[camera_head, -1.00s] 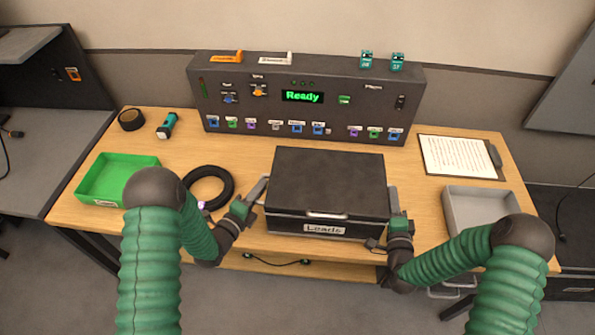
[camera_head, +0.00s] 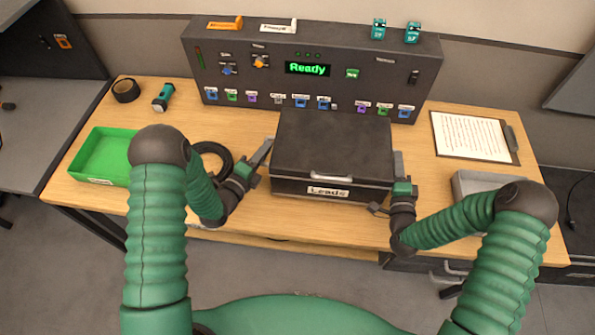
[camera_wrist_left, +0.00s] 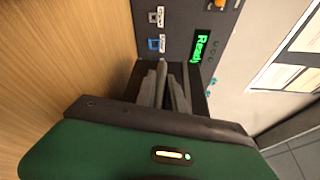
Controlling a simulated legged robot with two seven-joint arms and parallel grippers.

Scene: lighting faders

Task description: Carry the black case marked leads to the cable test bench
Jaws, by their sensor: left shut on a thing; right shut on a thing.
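The black case marked Leads (camera_head: 330,158) is in the middle of the wooden table in the head view, lid shut, label facing me. My left gripper (camera_head: 262,153) is shut on the case's left side. My right gripper (camera_head: 399,165) is shut on its right side. In the left wrist view the fingers (camera_wrist_left: 165,88) are close together against the dark case, and they hide the hold itself. I cannot tell whether the case is clear of the tabletop. No cable test bench can be made out by name.
A dark panel reading Ready (camera_head: 307,69) stands behind the case. A green tray (camera_head: 103,180), a black cable coil (camera_head: 226,155), a torch (camera_head: 163,97) and a tape roll (camera_head: 126,90) are at left. A clipboard (camera_head: 470,136) and a grey tray (camera_head: 465,198) are at right.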

